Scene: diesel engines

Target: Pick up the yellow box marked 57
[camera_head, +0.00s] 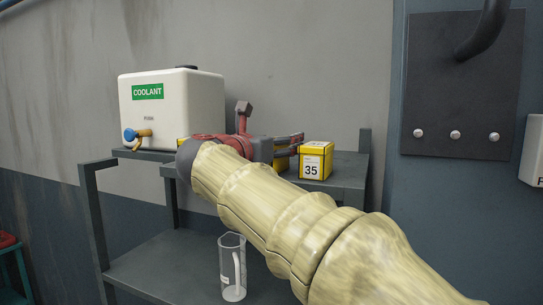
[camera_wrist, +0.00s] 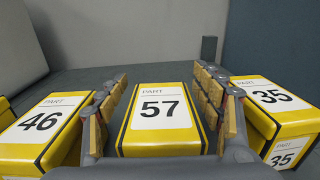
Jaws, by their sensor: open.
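The yellow box marked 57 (camera_wrist: 158,118) sits in the middle of the wrist view, with a white label reading PART 57 on its top. My gripper (camera_wrist: 163,84) is open, with one finger on each side of this box. I cannot tell whether the fingers touch it. In the head view my gripper (camera_head: 285,146) reaches over the shelf, and my arm hides most of what lies there. The 57 box cannot be made out for sure in the head view.
A yellow box marked 46 (camera_wrist: 40,122) stands close to the left finger and a yellow box marked 35 (camera_wrist: 278,104) close to the right one. The 35 box also shows in the head view (camera_head: 315,160). A white coolant tank (camera_head: 185,105) and a clear jug (camera_head: 232,267) stand left and below.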

